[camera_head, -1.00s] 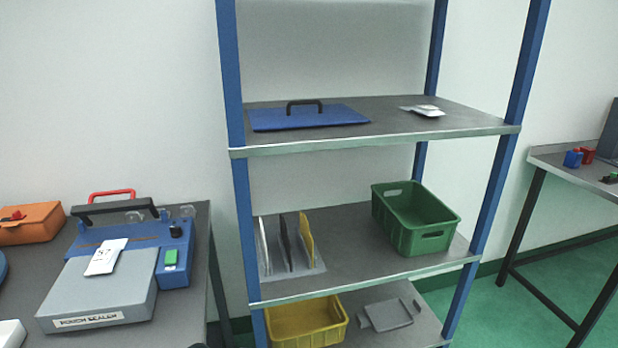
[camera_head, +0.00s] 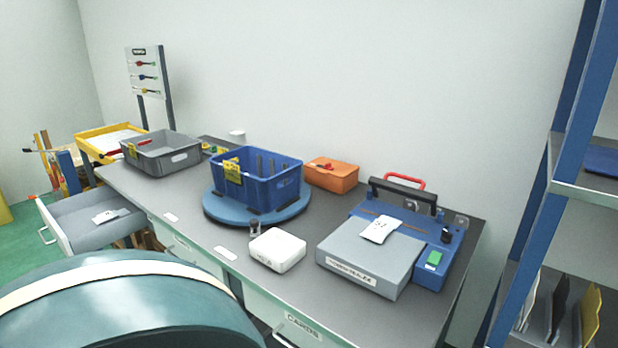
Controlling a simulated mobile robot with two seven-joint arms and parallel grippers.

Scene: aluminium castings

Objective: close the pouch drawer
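An open drawer (camera_head: 62,226) sticks out from the left end of the long grey table (camera_head: 330,214). It is light grey, with a bar handle (camera_head: 46,222) on its front. A small white pouch (camera_head: 105,216) lies inside it. Its label is not visible, so I cannot confirm that it is the pouch drawer. Other drawer fronts along the table's near side look shut, one labelled CARDS (camera_head: 303,327). Neither of my grippers is in view.
On the table are a grey crate (camera_head: 157,163), a blue bin (camera_head: 283,187) on a round blue turntable (camera_head: 222,211), an orange box (camera_head: 333,175), a white box (camera_head: 277,250) and a pouch sealer (camera_head: 366,262). A blue-post shelf (camera_head: 548,200) stands at right.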

